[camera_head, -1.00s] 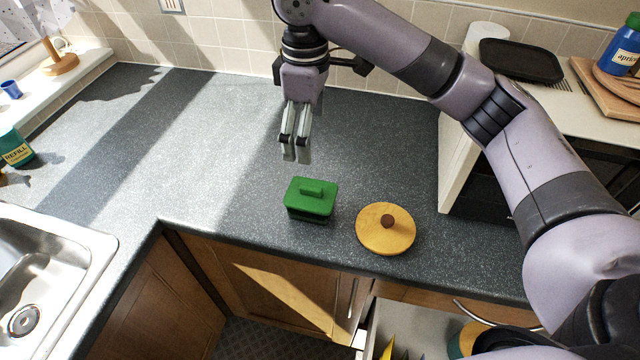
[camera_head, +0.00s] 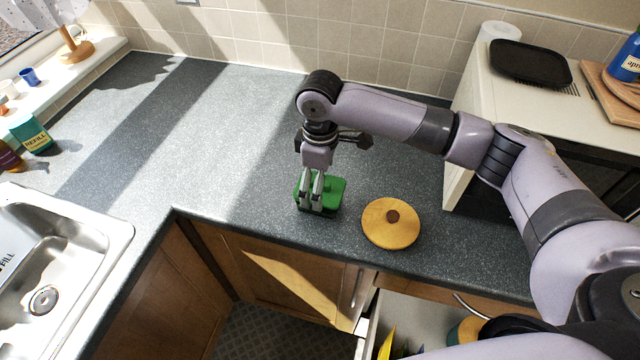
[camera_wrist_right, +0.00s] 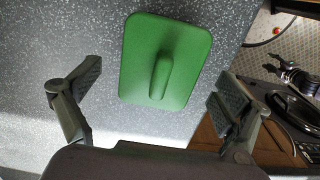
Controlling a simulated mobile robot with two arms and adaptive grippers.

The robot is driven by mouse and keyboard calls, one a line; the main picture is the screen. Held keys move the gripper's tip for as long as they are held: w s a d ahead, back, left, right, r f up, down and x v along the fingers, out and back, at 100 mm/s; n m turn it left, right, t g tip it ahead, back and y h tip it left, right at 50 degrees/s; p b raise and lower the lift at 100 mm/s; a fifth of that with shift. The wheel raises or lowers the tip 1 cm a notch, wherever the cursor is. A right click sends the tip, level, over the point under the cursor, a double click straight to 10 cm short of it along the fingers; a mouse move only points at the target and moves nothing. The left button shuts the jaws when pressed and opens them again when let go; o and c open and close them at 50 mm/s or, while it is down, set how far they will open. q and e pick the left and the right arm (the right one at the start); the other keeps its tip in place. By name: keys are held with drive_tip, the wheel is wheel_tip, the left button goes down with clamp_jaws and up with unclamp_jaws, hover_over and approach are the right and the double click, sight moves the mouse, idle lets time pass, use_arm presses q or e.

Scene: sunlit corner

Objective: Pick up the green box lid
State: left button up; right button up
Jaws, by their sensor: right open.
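The green box lid (camera_head: 334,184) tops a small green box on the dark speckled counter, near its front edge. In the right wrist view the lid (camera_wrist_right: 140,60) is a rounded rectangle with a raised bar handle (camera_wrist_right: 161,75). My right gripper (camera_head: 311,207) points down over the box and hides part of it. In the wrist view the right gripper (camera_wrist_right: 160,95) has its fingers spread wide, one on each side of the lid, with nothing between them in contact. The handle lies between the fingers, slightly ahead. My left gripper is not in view.
A round wooden lid with a dark knob (camera_head: 391,222) lies just right of the box. A white microwave (camera_head: 478,85) stands further right, a sink (camera_head: 60,250) at left. An open drawer (camera_head: 420,325) is below. The counter left of the box is clear.

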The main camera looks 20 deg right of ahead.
drive_tip(key=shift+f, duration=0.45)
drive_tip(key=c, duration=1.1)
